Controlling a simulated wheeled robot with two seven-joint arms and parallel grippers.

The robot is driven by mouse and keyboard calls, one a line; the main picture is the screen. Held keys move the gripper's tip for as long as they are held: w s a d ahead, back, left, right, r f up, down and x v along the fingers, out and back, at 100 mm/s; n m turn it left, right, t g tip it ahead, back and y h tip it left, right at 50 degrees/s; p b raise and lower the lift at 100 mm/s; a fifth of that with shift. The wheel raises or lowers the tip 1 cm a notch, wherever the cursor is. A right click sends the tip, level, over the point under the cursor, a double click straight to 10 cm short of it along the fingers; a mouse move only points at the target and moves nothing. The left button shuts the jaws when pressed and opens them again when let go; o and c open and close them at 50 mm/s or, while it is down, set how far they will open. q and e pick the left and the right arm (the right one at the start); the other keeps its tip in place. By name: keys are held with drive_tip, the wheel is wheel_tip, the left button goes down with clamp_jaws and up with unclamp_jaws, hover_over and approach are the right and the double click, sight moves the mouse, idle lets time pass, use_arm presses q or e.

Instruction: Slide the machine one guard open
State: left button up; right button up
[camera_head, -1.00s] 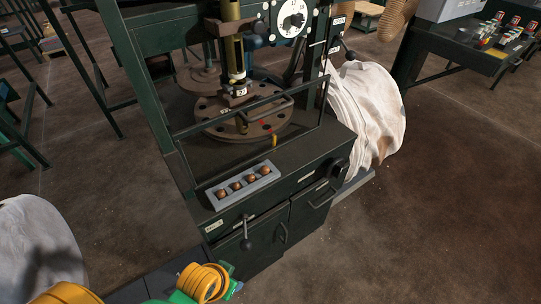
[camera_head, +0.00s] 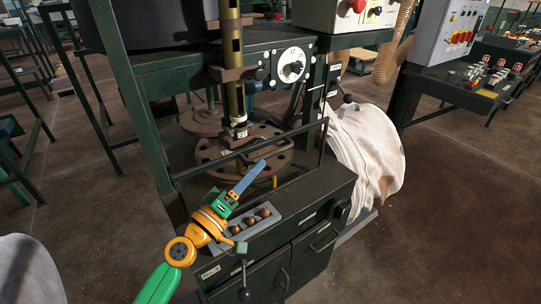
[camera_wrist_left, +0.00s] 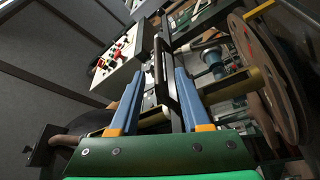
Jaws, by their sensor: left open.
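The machine one guard (camera_head: 205,163) is a dark thin-framed screen across the front of the machine, with a long bar along its top. Behind it is a round brown flanged plate (camera_head: 284,160) under a brass column (camera_head: 231,75). My left gripper (camera_head: 263,164) reaches up from the lower left, with its blue fingers in front of the guard. In the left wrist view the two blue fingers (camera_wrist_left: 158,72) are apart. A dark bar (camera_wrist_left: 174,88) runs between them in that picture; I cannot tell whether they touch it. My right gripper is not in view.
A grey tray with brown balls (camera_head: 262,222) sits on the front ledge below my left gripper. A lever with a black knob (camera_head: 244,293) sticks out at the front. Open floor (camera_head: 450,230) lies at the lower right.

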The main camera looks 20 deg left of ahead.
sight(271, 152)
use_arm(q)
drive_tip(key=p+x, duration=0.1)
drive_tip(key=x, duration=0.5)
drive_tip(key=shift+r, duration=0.2)
drive_tip(key=shift+w+d, duration=0.2)
drive_tip(key=shift+w, duration=0.2)
drive_tip(key=shift+s, duration=0.1)
clamp_jaws()
idle(0.5)
